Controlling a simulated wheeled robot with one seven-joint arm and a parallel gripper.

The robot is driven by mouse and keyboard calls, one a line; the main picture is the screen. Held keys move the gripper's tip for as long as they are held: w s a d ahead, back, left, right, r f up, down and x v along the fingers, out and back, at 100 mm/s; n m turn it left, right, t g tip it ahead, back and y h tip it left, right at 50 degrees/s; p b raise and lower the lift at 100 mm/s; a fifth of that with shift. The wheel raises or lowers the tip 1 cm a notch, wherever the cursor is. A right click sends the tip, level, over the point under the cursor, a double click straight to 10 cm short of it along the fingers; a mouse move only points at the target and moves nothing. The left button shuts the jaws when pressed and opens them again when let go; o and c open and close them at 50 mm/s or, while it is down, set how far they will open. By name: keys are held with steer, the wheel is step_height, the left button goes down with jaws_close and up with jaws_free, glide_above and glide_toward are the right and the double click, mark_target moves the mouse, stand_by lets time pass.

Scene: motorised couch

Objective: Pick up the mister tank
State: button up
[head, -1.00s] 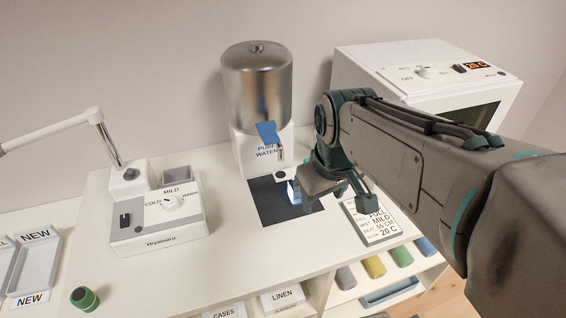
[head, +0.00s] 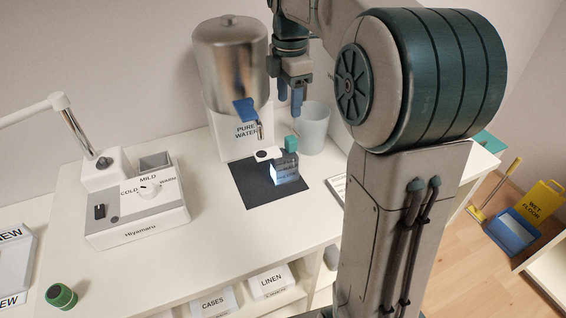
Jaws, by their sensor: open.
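A small tank (head: 286,170) with a clear, bluish body and a teal cap (head: 291,143) stands on the dark mat (head: 258,194), below the tap of the water dispenser; I take it for the mister tank. A white piece (head: 268,154) shows at its upper left. My gripper (head: 289,97) is open and empty, with blue fingertips pointing down. In the picture it is above the tank and apart from it, to the right of the dispenser's metal drum.
The pure water dispenser (head: 228,62) with a blue tap lever stands behind the mat. A translucent cup (head: 313,128) is to its right. A white control unit (head: 135,205) with a dial stands left. The counter's front is mostly clear.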

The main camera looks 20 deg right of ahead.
glide_above(288, 139)
steer(key=f, duration=0.7)
steer(key=shift+s, duration=0.25)
steer(key=shift+w+f, duration=0.2)
steer(key=shift+f, duration=2.55)
steer(key=shift+c, duration=0.3)
jaws_close()
steer(key=shift+r, duration=0.1)
